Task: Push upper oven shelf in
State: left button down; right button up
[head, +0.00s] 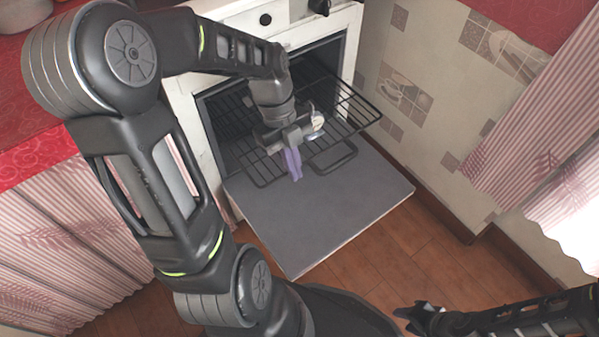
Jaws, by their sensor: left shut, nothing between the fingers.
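The oven (181,90) stands at the back with its door (320,205) folded down flat. A black wire shelf (357,104) sticks out of the oven's opening over the inner end of the door. My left gripper (291,163) is over the front left part of the shelf, pointing down, shut and empty; its narrow fingers look purplish. I cannot tell whether it touches the wires. My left arm hides part of the shelf and the opening. My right gripper (418,318) is low at the bottom right, dark, away from the oven; its jaw gap is unclear.
A dark loop-shaped bar (334,158) shows below the shelf's front. A red-covered counter (40,155) with a striped curtain is at the left. The tiled wall (420,110) is close on the right. Wooden floor (400,250) is free before the door.

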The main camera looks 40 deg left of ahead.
pick_arm(q)
jog(key=shift+a, duration=0.15)
jog(key=a, duration=0.2)
jog(key=w+a+p, duration=0.1)
jog(key=a, duration=0.1)
jog(key=shift+w+a, duration=0.15)
pick_arm(e)
jog(key=shift+s+a+r, duration=0.2)
jog(key=shift+r, duration=0.35)
